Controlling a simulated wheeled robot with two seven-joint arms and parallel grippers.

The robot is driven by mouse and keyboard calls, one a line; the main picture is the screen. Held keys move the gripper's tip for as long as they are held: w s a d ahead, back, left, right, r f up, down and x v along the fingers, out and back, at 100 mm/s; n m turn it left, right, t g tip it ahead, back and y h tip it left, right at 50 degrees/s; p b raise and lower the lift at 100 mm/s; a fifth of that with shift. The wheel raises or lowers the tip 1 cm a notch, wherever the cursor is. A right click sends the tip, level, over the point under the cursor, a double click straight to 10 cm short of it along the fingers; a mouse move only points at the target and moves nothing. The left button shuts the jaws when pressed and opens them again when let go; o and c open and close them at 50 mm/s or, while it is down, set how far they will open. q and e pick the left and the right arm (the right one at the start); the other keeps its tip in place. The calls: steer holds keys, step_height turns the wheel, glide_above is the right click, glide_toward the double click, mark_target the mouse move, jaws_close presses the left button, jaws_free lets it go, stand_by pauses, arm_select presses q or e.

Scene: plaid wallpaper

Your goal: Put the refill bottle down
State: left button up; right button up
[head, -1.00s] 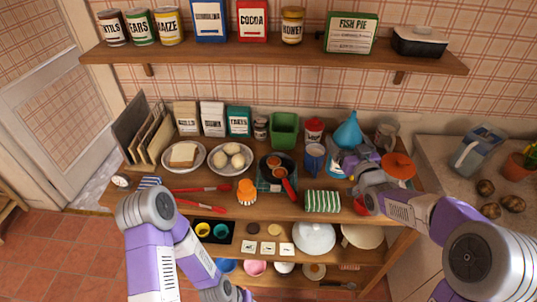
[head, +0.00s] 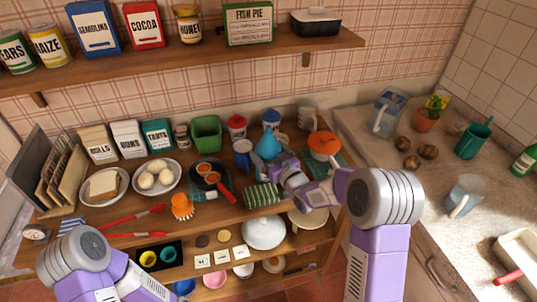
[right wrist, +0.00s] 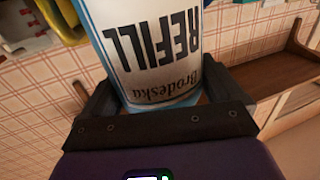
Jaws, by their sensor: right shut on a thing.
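The refill bottle (right wrist: 150,50) fills the middle of the right wrist view. It is white and blue, with "REFILL Brodeska" printed on it upside down in that picture. My right gripper (right wrist: 155,100) is shut on it, one dark finger on each side. In the head view my right gripper (head: 277,168) is over the back of the counter, just below a blue funnel (head: 267,145). The bottle is mostly hidden there, and I cannot tell whether it touches the counter. My left arm comes in at the bottom left, its gripper out of the picture.
A blue mug (head: 242,152) and a red-lidded jar (head: 236,125) stand left of the gripper. A green striped cloth (head: 261,195) lies in front. The stone worktop (head: 400,195) at right has free room.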

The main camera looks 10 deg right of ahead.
steer(key=o, duration=0.9)
steer(key=shift+f, duration=0.25)
steer(key=shift+o, duration=0.5)
steer(key=shift+r, duration=0.1)
